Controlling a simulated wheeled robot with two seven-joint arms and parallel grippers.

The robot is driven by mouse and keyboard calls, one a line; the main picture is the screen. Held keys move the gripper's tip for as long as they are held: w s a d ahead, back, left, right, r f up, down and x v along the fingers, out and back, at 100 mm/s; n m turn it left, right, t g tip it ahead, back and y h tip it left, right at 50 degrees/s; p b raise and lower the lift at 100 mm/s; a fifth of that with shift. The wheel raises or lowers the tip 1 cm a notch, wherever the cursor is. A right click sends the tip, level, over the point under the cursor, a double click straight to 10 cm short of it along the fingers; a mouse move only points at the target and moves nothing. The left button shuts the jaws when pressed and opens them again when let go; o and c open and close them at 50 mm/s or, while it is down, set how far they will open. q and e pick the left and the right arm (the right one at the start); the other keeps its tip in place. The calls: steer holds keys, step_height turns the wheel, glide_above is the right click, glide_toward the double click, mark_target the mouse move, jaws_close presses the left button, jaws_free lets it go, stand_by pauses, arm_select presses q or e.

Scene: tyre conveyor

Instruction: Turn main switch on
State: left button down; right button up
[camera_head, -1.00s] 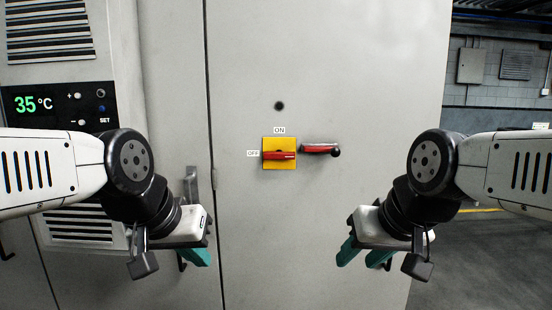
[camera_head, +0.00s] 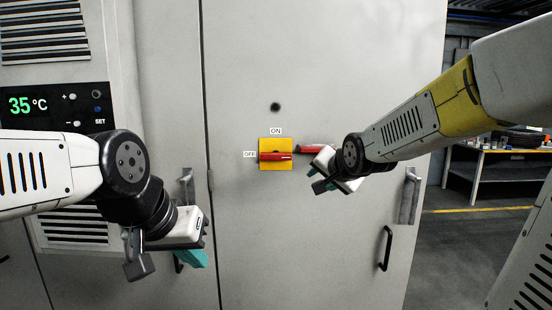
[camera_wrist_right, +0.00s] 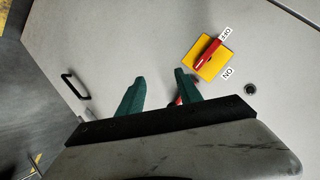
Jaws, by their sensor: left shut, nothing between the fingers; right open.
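The main switch is a yellow square plate (camera_head: 275,163) with a red handle (camera_head: 274,156) on the grey cabinet door. The handle lies horizontal, in line with the OFF label (camera_head: 249,154); the ON label (camera_head: 276,131) is above the plate. The switch also shows in the right wrist view (camera_wrist_right: 219,65), past the fingertips. My right gripper (camera_head: 316,180) is open and empty, to the right of and slightly below the switch, apart from it. Its teal fingers show in the wrist view (camera_wrist_right: 160,78). My left gripper (camera_head: 195,259) is shut and empty, low on the left.
A second red handle (camera_head: 309,149) sits right of the switch, partly hidden by my right gripper. A black door handle (camera_head: 386,248) and a grey latch (camera_head: 409,196) are at the door's right. A temperature panel (camera_head: 55,107) reads 35 °C. A workbench (camera_head: 497,165) stands behind right.

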steer(key=w+a+m+t+y, duration=0.2)
steer(key=w+a+m, duration=0.15)
steer(key=w, duration=0.65)
steer(key=m+t+y, duration=0.3)
glide_toward(278, 158)
steer(key=x, duration=0.4)
steer(key=shift+a+r, duration=0.1)
steer(key=x, duration=0.7)
steer(key=shift+w, duration=0.25)
jaws_close()
